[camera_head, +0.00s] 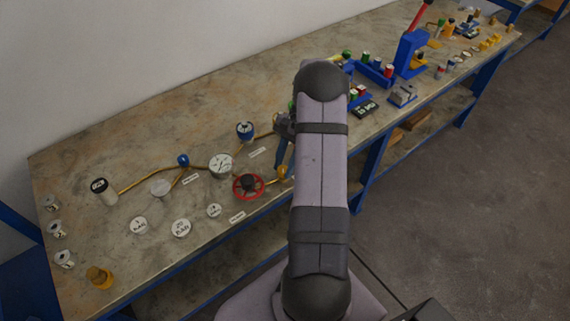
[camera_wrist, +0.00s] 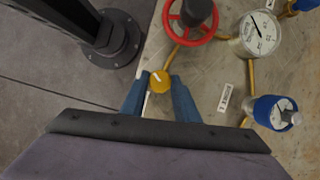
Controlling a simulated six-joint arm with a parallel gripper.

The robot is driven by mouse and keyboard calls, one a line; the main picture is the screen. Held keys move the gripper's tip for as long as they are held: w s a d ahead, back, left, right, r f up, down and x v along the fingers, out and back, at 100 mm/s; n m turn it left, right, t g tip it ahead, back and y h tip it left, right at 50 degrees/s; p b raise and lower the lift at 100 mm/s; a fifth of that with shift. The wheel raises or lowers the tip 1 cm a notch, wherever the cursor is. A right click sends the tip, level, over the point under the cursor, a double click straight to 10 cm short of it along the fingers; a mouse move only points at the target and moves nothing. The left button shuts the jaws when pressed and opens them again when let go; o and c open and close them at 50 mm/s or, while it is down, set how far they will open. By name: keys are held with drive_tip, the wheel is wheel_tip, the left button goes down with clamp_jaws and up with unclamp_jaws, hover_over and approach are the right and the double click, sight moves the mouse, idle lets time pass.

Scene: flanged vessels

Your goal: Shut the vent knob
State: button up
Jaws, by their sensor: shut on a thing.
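A small yellow knob (camera_wrist: 160,78) with a pale pointer line sits near the bench edge, at the end of a brass pipe. My gripper (camera_wrist: 160,88) is shut on it, with one blue finger on each side in the wrist view. In the head view the yellow knob (camera_head: 283,171) shows just below my gripper (camera_head: 281,164), right of the red handwheel, partly hidden by the fingers and arm. I cannot read a label that names it as the vent knob.
A red handwheel (camera_wrist: 190,20) and a white dial gauge (camera_wrist: 258,34) stand close by. A blue-bodied gauge (camera_wrist: 275,111) is at the right of the wrist view. Blue racks (camera_head: 376,73) stand farther along the bench (camera_head: 110,255). Loose white discs lie at the left.

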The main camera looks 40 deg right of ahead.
drive_tip(key=n, duration=0.2)
drive_tip(key=n+g, duration=0.1)
drive_tip(key=shift+w+n+h, duration=0.2)
drive_tip(key=shift+n+h, duration=0.1)
drive_tip(key=shift+n, duration=0.1)
drive_tip(key=shift+w+n+g+h, duration=0.1)
drive_tip(key=shift+n+g+h, duration=0.45)
drive_tip(key=shift+n, duration=1.25)
drive_tip(key=o, duration=1.1)
drive_tip(key=shift+c, duration=0.2)
drive_tip(key=b+v, duration=0.2)
drive_tip(key=v, duration=0.5)
drive_tip(key=shift+r, duration=0.15)
